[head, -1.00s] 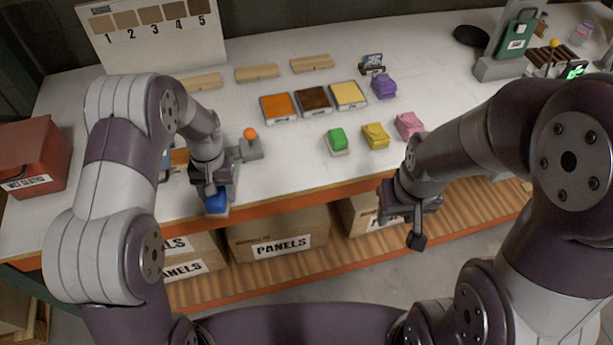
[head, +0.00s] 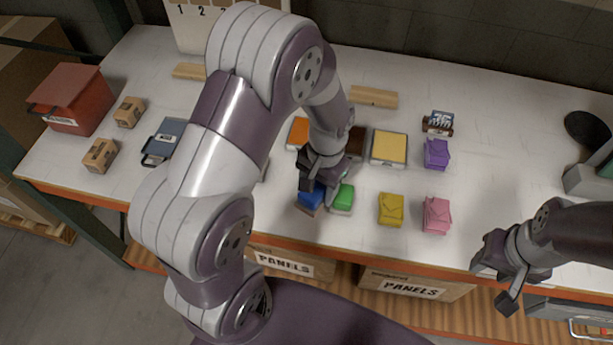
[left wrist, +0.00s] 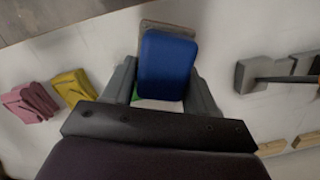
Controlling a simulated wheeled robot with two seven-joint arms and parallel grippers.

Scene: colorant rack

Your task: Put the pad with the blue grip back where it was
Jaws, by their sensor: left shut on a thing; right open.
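The pad with the blue grip (head: 310,194) is held in my left gripper (head: 322,180), near the table's front edge, just left of the pad with the green grip (head: 342,198) in the head view. In the left wrist view the blue grip (left wrist: 168,66) lies between the two fingers, with a greyish base edge behind it. A bit of green and white shows below it. I cannot tell whether the blue pad touches the table. My right gripper (head: 497,275) is open and empty at the front edge on the right.
A yellow pad (head: 391,209) and a pink pad (head: 436,215) stand to the right, with a purple one (head: 437,153) behind. Small boxes (head: 100,155) stand at left.

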